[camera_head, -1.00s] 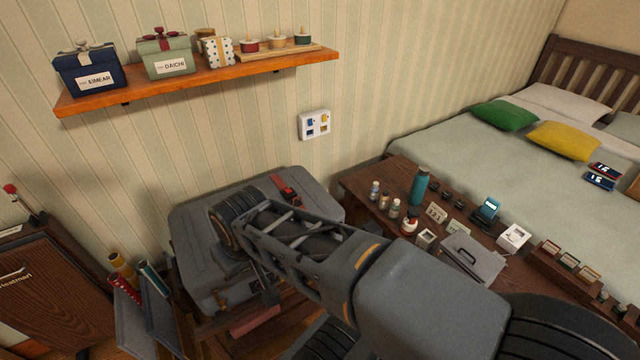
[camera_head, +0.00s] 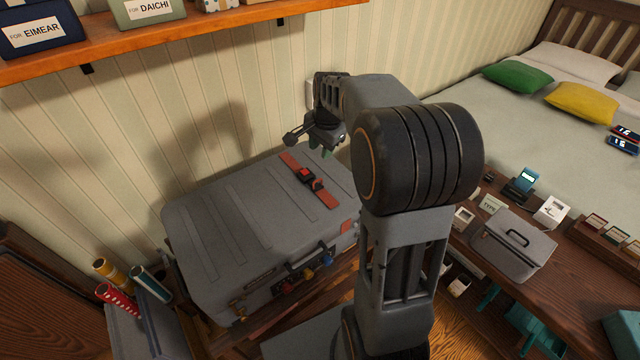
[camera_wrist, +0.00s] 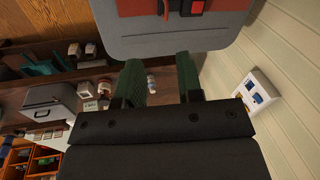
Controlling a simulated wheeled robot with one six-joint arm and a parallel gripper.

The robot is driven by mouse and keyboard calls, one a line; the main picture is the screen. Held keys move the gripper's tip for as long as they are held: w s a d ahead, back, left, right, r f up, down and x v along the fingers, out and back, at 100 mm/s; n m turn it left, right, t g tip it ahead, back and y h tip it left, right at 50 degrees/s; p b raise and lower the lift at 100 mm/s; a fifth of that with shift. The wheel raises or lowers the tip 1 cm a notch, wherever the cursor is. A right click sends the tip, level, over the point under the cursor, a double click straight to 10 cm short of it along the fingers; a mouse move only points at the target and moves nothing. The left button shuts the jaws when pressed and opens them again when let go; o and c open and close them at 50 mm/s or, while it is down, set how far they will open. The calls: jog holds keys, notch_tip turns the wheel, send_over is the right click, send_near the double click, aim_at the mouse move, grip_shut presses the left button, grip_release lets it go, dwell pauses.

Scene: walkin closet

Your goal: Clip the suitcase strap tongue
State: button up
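The grey suitcase (camera_head: 235,225) lies flat, with a red strap (camera_head: 291,161) across the right part of its lid. A black-and-red buckle (camera_head: 306,176) sits midway along the strap. A red strap piece with a dark end (camera_head: 319,187) lies on its near side; I cannot tell whether it is inside the buckle. The wrist view shows the suitcase edge (camera_wrist: 165,45), the strap (camera_wrist: 137,7) and the buckle (camera_wrist: 187,6) at the top. My gripper (camera_head: 322,150) is over the suitcase's back right corner. Its green fingers (camera_wrist: 160,80) are apart and empty.
The wall stands close behind the suitcase, with a white switch plate (camera_wrist: 257,90). A shelf with gift boxes (camera_head: 150,10) hangs above left. A dark wooden table (camera_head: 570,260) with a grey toolbox (camera_head: 513,245) and small items is at right. Rolled tubes (camera_head: 118,285) stand at left.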

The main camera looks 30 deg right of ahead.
aim_at(320, 179)
jog(key=w+f, duration=0.1)
jog(key=f, duration=0.4)
jog(key=w+d+f+m+b, duration=0.1)
jog(key=w+f, duration=0.1)
jog(key=f, duration=0.4)
jog(key=w+d+f+m+b, duration=0.1)
jog(key=w+f, duration=0.1)
jog(key=f, duration=0.3)
jog(key=shift+w+d+f, duration=0.15)
jog(key=shift+w+f, duration=0.1)
grip_shut()
